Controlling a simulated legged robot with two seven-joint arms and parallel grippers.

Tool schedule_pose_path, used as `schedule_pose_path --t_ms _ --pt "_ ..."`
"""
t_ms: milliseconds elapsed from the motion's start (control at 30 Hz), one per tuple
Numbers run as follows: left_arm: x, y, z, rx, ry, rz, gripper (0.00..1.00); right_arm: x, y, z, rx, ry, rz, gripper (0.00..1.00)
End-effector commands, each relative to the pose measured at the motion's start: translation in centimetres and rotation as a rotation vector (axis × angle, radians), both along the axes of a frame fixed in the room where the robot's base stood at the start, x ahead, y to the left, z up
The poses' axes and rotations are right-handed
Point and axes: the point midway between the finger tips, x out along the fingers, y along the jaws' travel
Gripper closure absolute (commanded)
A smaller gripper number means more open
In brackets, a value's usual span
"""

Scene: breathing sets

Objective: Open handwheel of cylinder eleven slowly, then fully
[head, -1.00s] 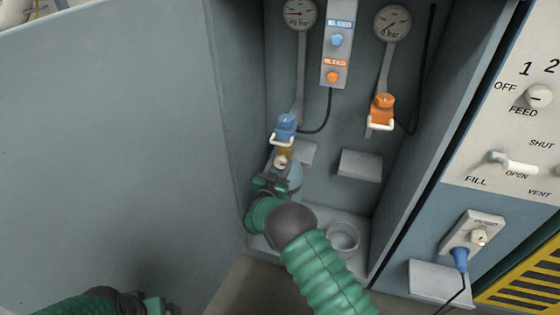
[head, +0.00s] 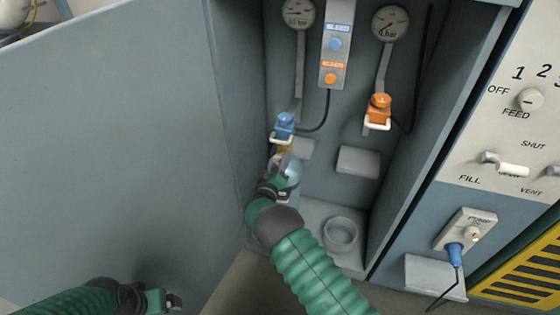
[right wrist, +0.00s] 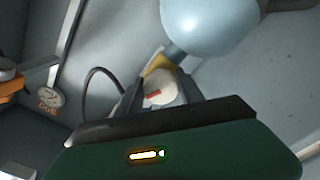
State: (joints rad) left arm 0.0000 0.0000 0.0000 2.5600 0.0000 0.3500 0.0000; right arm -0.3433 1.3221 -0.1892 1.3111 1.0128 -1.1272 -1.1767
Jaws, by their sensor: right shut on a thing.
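The pale blue cylinder (head: 294,168) stands in the left of the open cabinet, partly hidden by my right arm. In the right wrist view its rounded body (right wrist: 210,22) joins a brass valve (right wrist: 161,64). The cream handwheel (right wrist: 160,92), with a red mark on its face, sits between the fingers of my right gripper (right wrist: 160,95), which is shut on it. In the head view my right gripper (head: 279,172) largely hides the handwheel. My left gripper (head: 172,301) is low in the head view, away from the cylinder; its jaw opening is unclear.
A blue connector (head: 284,125) is just above the right gripper. An orange connector (head: 378,110) hangs to the right, above an empty ring holder (head: 340,235). The grey door (head: 110,150) fills the left. A control panel (head: 505,130) stands on the right.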

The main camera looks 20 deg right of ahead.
Motion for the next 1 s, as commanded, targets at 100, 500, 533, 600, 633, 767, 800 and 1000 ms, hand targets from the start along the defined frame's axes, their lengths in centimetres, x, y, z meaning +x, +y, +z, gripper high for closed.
schedule_pose_path --t_ms 100,500,533,600,633,767,800,1000 --pt "0.00 0.00 0.16 0.000 0.000 0.000 0.12 -0.34 0.17 -0.86 -0.081 0.078 0.002 0.96" --pt "0.00 0.00 0.42 0.000 0.000 0.000 0.12 -0.38 0.03 -0.76 -0.308 0.230 0.002 0.97" --pt "0.00 0.00 0.43 0.000 0.000 0.000 0.12 -0.38 0.02 -0.75 -0.318 0.237 0.003 0.97" --pt "0.00 0.00 0.45 0.000 0.000 0.000 0.12 -0.39 0.01 -0.76 -0.338 0.251 0.002 0.97" --pt "0.00 0.00 0.46 0.000 0.000 0.000 0.12 -0.39 0.01 -0.76 -0.346 0.257 0.002 0.97" --pt "0.00 0.00 0.47 0.000 0.000 0.000 0.12 -0.40 0.02 -0.77 -0.368 0.273 0.003 0.97" --pt "0.00 0.00 0.48 0.000 0.000 0.000 0.12 -0.40 0.02 -0.77 -0.373 0.276 0.003 0.97" --pt "0.00 0.00 0.48 0.000 0.000 0.000 0.12 -0.40 0.02 -0.79 -0.381 0.281 0.003 0.96"
